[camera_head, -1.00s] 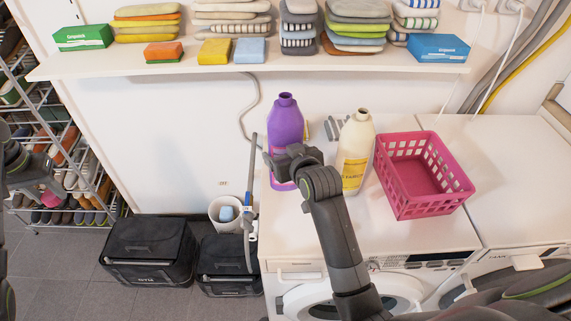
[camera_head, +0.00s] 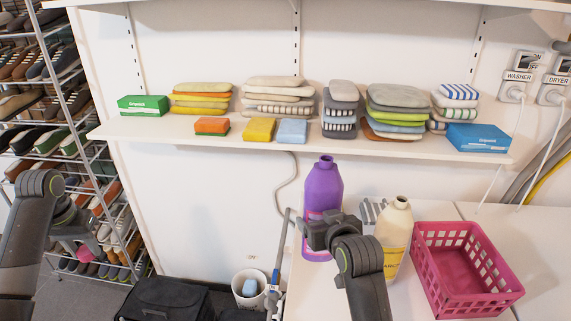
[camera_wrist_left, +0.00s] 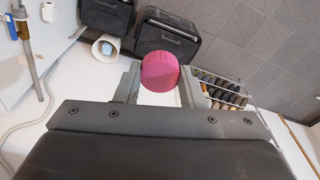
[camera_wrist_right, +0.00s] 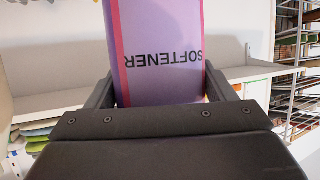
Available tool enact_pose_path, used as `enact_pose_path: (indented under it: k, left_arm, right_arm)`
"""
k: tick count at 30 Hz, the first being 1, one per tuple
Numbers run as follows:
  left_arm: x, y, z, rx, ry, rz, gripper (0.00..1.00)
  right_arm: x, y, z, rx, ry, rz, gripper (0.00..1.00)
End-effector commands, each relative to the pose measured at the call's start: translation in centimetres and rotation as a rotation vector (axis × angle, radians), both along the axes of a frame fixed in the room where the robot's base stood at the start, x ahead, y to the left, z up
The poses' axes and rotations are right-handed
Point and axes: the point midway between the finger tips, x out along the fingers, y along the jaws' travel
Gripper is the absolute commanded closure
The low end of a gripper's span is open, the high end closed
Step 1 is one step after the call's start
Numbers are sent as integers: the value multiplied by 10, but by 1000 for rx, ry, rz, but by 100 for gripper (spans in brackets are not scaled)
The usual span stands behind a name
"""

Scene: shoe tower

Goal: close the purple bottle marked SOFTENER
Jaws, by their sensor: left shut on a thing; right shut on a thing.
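The purple bottle (camera_head: 322,186) stands on the white machine top, upright, with a dark uncapped mouth. Its SOFTENER label shows upside down on the bottle in the right wrist view (camera_wrist_right: 160,50). My right gripper (camera_head: 318,228) is shut around the bottle's body. My left gripper (camera_head: 84,240) is off at the left, well away from the bottle. It is shut on a pink round cap (camera_wrist_left: 159,72), which also shows small in the head view (camera_head: 88,250).
A cream bottle (camera_head: 394,235), also with a dark uncapped mouth, stands just right of the purple one. A pink basket (camera_head: 425,265) is further right. A shelf (camera_head: 225,143) with folded stacks runs behind. Shoe racks stand left; a white bin (camera_head: 236,290) is below.

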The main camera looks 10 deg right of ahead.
Motion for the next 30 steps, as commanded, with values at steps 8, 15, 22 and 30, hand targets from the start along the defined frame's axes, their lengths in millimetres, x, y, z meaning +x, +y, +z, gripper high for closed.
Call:
enact_pose_path:
  k: [8, 15, 22, 30]
  left_arm:
    - [0, 0, 0, 0, 0, 0, 85]
    - [0, 0, 0, 0, 0, 0, 85]
    - [0, 0, 0, 0, 0, 0, 85]
    - [0, 0, 0, 0, 0, 0, 85]
  right_arm:
    - [-17, -6, 47, -10, -18, -20, 76]
    - [-56, -18, 98, -12, -16, -61, 76]
    - [-84, -25, 120, -2, -11, -91, 76]
    - [-91, -26, 125, 1, -7, -96, 76]
